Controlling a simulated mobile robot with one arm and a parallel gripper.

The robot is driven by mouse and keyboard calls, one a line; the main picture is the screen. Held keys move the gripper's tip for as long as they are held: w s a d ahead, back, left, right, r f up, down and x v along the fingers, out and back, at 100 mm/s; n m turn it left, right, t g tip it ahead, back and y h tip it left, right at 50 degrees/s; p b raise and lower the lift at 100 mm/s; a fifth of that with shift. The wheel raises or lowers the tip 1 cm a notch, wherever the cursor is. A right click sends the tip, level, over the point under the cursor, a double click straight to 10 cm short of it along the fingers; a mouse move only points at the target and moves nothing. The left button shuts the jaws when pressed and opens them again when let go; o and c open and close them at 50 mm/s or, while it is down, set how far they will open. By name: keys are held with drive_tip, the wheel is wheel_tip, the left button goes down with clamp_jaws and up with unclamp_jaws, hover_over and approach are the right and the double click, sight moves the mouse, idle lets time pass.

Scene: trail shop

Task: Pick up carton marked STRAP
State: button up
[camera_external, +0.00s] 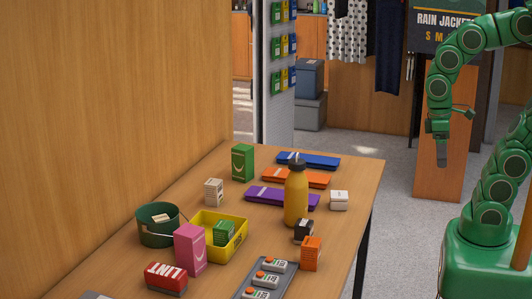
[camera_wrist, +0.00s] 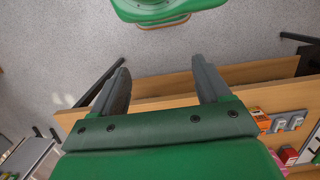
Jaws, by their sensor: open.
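I cannot read the word STRAP on any carton. The cartons on the table are a tall green one (camera_external: 242,162), a pink one (camera_external: 190,249), a pale one (camera_external: 213,192), an orange one (camera_external: 311,253), a white one (camera_external: 339,200), a dark one (camera_external: 303,230) and a red one with white lettering (camera_external: 166,278). A small green carton (camera_external: 223,233) sits in the yellow tray (camera_external: 240,243). My gripper (camera_external: 441,154) hangs empty in the air right of the table, apart from every carton. Its fingers are spread in the wrist view (camera_wrist: 160,72).
A yellow bottle (camera_external: 296,196) stands mid-table, near blue (camera_external: 308,160), orange (camera_external: 296,178) and purple (camera_external: 282,197) flat packs. A green bucket (camera_external: 158,238) stands left. A grey tray (camera_external: 245,290) holds several devices at the front. A wooden wall borders the table's left side.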

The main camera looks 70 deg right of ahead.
drive_tip(key=w+a+r+n+y, duration=0.2)
drive_tip(key=w+a+r+n, duration=0.2)
drive_tip(key=w+a, duration=0.3)
drive_tip(key=w+a+r+n+y, duration=0.2)
drive_tip(key=w+a+r+n, duration=0.15)
drive_tip(key=w, duration=0.55)
drive_tip(key=w+a+n+y, duration=0.3)
drive_tip(key=w+a+n, duration=0.15)
drive_tip(key=w, duration=0.75)
drive_tip(key=w+a+n+y, duration=0.3)
drive_tip(key=w+a+y, duration=0.15)
drive_tip(key=w, duration=0.75)
drive_tip(key=w+f+n+t+y, duration=0.1)
drive_tip(key=w+f+n+y, duration=0.2)
drive_tip(key=w, duration=1.1)
drive_tip(key=h, duration=0.1)
approach(225, 222)
drive_tip(key=a, duration=0.2)
drive_tip(key=shift+f+x, duration=0.15)
drive_tip(key=shift+x, duration=1.9)
drive_tip(key=shift+f+x, duration=0.15)
drive_tip(key=shift+x, duration=1.85)
drive_tip(key=shift+s+d, duration=0.1)
drive_tip(key=shift+s, duration=0.05)
drive_tip(key=shift+c, duration=0.4)
